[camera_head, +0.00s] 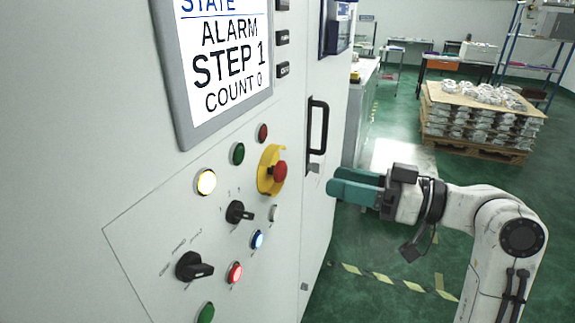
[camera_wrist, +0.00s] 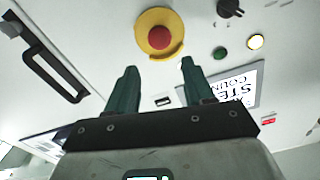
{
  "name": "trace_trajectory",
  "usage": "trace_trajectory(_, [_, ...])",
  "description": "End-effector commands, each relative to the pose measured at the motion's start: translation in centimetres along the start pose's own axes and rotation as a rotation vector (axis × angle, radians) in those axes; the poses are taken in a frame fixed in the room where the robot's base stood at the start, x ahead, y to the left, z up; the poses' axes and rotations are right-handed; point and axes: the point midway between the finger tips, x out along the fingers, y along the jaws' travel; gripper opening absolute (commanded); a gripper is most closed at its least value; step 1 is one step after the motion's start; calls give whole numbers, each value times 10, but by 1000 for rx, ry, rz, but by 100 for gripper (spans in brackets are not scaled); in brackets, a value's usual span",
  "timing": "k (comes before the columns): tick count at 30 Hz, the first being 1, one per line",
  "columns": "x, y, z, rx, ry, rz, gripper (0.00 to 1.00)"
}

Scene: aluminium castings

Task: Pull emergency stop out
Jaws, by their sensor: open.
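The emergency stop is a red mushroom button (camera_head: 280,171) on a yellow round base (camera_head: 264,170), on the white control panel in the head view. In the wrist view the red button (camera_wrist: 160,38) and yellow base show above and between my fingertips. My gripper (camera_head: 332,187) has teal fingers and points left toward the panel, to the right of the button and apart from it. In the wrist view my gripper (camera_wrist: 158,66) is open, with nothing between the fingers. Whether the button is pressed in or out cannot be told.
A screen (camera_head: 224,55) reads ALARM STEP 1 COUNT 0. Lit white (camera_head: 207,182), blue (camera_head: 257,239) and red (camera_head: 235,272) buttons and black rotary switches (camera_head: 194,266) surround the stop. A black door handle (camera_head: 318,126) juts out near my gripper. A pallet of castings (camera_head: 478,120) stands behind.

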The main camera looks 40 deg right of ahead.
Motion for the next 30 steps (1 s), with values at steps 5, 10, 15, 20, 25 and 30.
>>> trace_trajectory(5, [25, -2, 0, 3, -4, -7, 52])
trace_trajectory(10, [57, -2, 0, 4, -5, -6, 52])
trace_trajectory(15, [84, -2, 0, 4, -5, -4, 52])
trace_trajectory(20, [99, -1, 1, 4, -4, -2, 52])
trace_trajectory(25, [105, -1, 2, 3, -4, -1, 52])
trace_trajectory(30, [105, 0, 3, 3, -4, -1, 52])
